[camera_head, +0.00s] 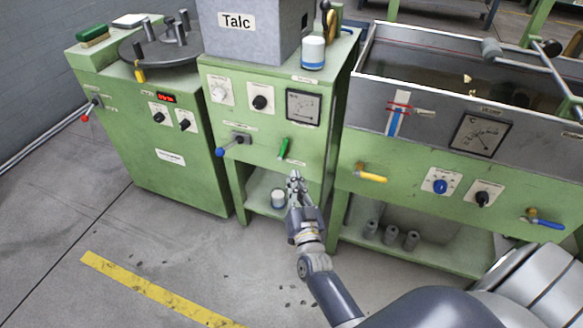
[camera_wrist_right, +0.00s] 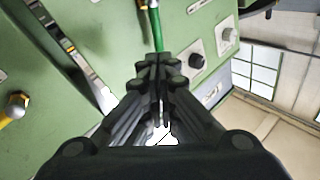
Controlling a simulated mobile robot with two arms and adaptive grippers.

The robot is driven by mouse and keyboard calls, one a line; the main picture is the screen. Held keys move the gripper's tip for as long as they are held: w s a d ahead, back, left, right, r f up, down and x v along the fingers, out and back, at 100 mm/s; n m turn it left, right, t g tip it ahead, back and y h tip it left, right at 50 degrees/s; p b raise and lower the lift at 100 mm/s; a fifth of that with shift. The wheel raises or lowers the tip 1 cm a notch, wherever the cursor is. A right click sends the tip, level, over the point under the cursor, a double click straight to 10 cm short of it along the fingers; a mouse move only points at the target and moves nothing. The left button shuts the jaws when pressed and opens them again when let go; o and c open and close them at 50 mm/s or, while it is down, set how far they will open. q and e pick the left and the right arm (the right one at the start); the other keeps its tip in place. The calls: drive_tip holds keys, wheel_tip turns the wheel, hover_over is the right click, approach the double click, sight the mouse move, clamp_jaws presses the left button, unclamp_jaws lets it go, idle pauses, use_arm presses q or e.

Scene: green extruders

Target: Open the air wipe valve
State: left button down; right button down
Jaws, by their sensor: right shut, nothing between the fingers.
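Several valve levers sit on the green machine fronts, and their labels are too small to read, so I cannot tell by text which is the air wipe valve. A green-handled lever (camera_head: 283,148) is on the middle cabinet, slanting downward. My right gripper (camera_head: 295,176) is shut and empty, just below it. In the right wrist view the green handle (camera_wrist_right: 155,30) runs down to just beyond my closed fingertips (camera_wrist_right: 158,60); I cannot tell whether they touch. A yellow-handled lever (camera_head: 371,174) and a blue-handled lever (camera_head: 541,219) are on the right-hand machine. My left gripper is not in view.
A blue-knobbed lever (camera_head: 228,147) and a gauge (camera_head: 303,107) are on the middle cabinet. A white container (camera_head: 278,198) stands on its lower shelf. The grey Talc box (camera_head: 254,45) is on top. Open floor lies in front at left.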

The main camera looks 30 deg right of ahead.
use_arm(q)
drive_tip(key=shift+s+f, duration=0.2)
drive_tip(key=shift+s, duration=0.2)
use_arm(e)
drive_tip(key=v, duration=0.3)
drive_tip(key=shift+s+r, duration=0.2)
drive_tip(key=shift+s, duration=0.05)
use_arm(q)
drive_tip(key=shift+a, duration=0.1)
